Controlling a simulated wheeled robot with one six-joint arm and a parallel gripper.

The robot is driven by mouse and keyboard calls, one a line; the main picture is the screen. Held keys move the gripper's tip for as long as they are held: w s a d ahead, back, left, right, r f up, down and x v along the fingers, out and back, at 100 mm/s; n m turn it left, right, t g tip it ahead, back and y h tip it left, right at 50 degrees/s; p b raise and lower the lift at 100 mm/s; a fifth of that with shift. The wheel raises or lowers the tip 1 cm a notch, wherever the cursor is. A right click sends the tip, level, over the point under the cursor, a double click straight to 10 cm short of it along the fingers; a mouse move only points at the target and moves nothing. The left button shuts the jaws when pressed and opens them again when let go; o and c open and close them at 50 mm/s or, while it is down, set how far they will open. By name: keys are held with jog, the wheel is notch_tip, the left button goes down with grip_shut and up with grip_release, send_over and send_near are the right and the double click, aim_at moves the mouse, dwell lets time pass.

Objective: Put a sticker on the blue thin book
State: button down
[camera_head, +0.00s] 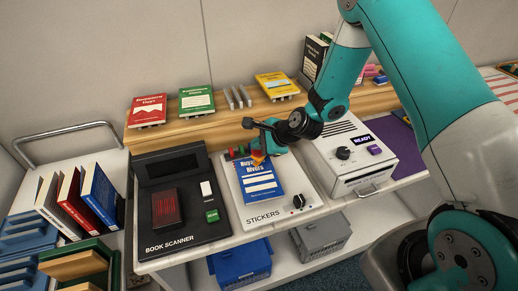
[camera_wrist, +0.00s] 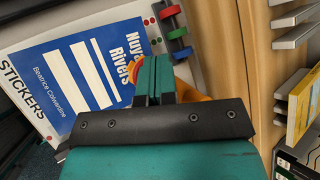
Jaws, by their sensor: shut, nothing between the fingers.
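The blue book (camera_head: 262,187), with white stripes and the title "Nuya Rivers", lies flat, cover up, on the white STICKERS station (camera_head: 306,203). The book also fills the left of the wrist view (camera_wrist: 83,72). Red, green and blue rolls (camera_wrist: 173,30) stand at the station's edge beside the book's title end. My gripper (camera_head: 257,156) is shut and empty, over that end of the book; its fingers show in the wrist view (camera_wrist: 153,78). A small red and yellow patch (camera_wrist: 133,68) shows beside the fingertips over the cover; I cannot tell whether it is a sticker on the book.
A black book scanner (camera_head: 178,240) stands left of the station, and a white machine reading READY (camera_head: 352,165) stands right. A wooden ledge (camera_head: 205,122) behind holds several books. A cart (camera_head: 112,165) with books is at far left. Blue (camera_head: 240,266) and grey (camera_head: 322,240) crates sit below.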

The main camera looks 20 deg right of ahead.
aim_at(259, 152)
jog(key=shift+f, duration=0.25)
dwell(0.3)
jog(key=shift+r+p, duration=0.8)
jog(key=shift+r, duration=0.35)
jog(key=shift+r, duration=0.1)
notch_tip(259, 152, up, 5)
jog(key=p, duration=0.4)
